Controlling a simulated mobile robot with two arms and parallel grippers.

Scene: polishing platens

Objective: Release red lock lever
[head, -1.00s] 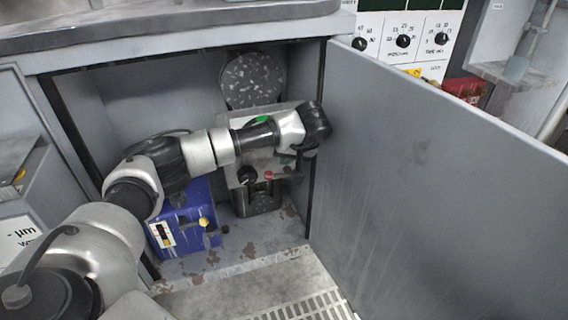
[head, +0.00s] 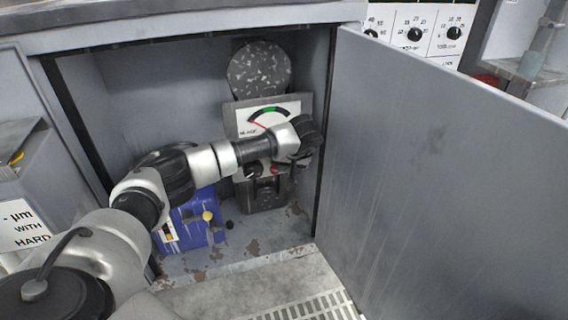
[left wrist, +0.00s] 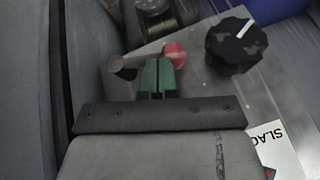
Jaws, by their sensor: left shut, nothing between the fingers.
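The lock lever's red knob (head: 275,171) shows on the lower part of the grey gauge panel (head: 294,107) inside the open cabinet. In the left wrist view the red knob (left wrist: 176,53) is just beyond my green fingertips and slightly right of them. A grey metal piece shows left of the tips; I cannot tell whether it joins the knob. My left gripper (left wrist: 158,78) is shut and empty, close to the knob; I cannot tell whether they touch. In the head view the left gripper (head: 288,160) is in front of the panel, partly dark and hard to make out. My right gripper is out of view.
A black dial knob (left wrist: 237,45) with a white mark sits right of the lever. A gauge (head: 268,117) is above, a speckled disc (head: 259,70) behind. A blue box (head: 192,225) stands on the cabinet floor. The open grey door (head: 440,180) bounds the right side.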

